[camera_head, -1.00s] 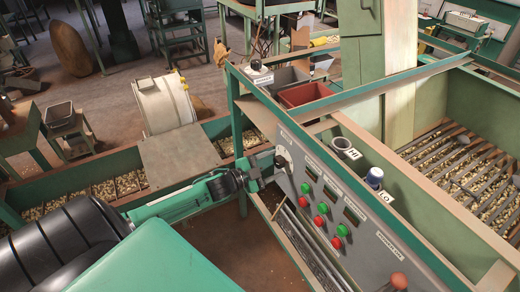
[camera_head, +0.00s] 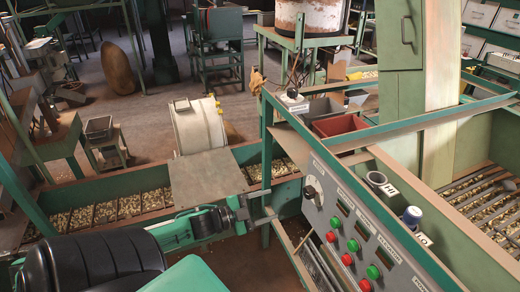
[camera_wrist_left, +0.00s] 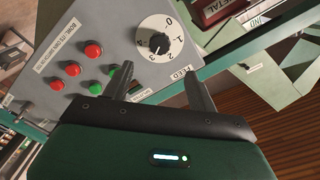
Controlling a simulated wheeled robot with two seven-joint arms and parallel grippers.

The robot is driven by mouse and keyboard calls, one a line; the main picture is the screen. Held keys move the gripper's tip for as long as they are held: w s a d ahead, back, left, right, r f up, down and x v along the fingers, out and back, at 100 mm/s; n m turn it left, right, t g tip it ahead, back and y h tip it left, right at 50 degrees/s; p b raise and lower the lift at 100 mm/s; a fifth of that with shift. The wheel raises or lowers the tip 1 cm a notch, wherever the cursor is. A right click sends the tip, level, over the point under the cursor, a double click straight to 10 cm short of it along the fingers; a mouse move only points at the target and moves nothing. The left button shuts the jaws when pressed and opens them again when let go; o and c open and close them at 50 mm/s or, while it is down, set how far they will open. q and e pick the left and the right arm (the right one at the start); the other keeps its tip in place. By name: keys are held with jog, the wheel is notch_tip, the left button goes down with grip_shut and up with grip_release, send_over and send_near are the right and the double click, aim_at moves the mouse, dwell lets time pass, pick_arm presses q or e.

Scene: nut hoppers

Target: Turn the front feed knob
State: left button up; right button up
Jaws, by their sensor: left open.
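My left gripper (camera_head: 268,212) is left of the panel in the head view, open and empty, with a visible gap to the knob. In the wrist view its two fingers (camera_wrist_left: 157,72) stand apart below the dial, pointing toward the panel; neither grips the knob. My right gripper is out of view.
Red and green buttons (camera_head: 352,245) sit beside the dial on the panel. A second small knob (camera_head: 292,94) is on the frame's far corner.

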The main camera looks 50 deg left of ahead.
pick_arm(q)
jog(key=shift+v, duration=0.8)
jog(key=s+a+f+n+g+y, duration=0.1)
jog(key=a+f+n+y, duration=0.2)
jog(key=f, duration=0.6)
jog(key=s+a+f+n+g+y, duration=0.15)
jog(key=a+f, duration=0.25)
jog(key=f, duration=0.4)
jog(key=s+f+n+g+y, duration=0.2)
jog(key=s+f, duration=0.2)
jog(key=f, duration=0.5)
jog(key=s+f+n+g+y, duration=0.1)
jog(key=s+f+n, duration=0.15)
jog(key=f, duration=0.65)
jog(key=s+d+f+n+g, duration=0.1)
jog(key=s+d+f+g, duration=0.5)
jog(key=s+f, duration=0.7)
jog(key=s+d+f+g, duration=0.2)
jog(key=s+d+f, duration=0.4)
jog(key=s+d, duration=0.1)
jog(key=s+d+f+n+g, duration=0.1)
jog(key=s+d+f+g, duration=0.1)
jog(key=s+d+f, duration=0.4)
jog(key=s+d, duration=0.2)
jog(key=d, duration=0.2)
jog(key=shift+s+f+h, duration=0.2)
jog(key=shift+s+h, duration=0.1)
jog(key=shift+h, duration=0.05)
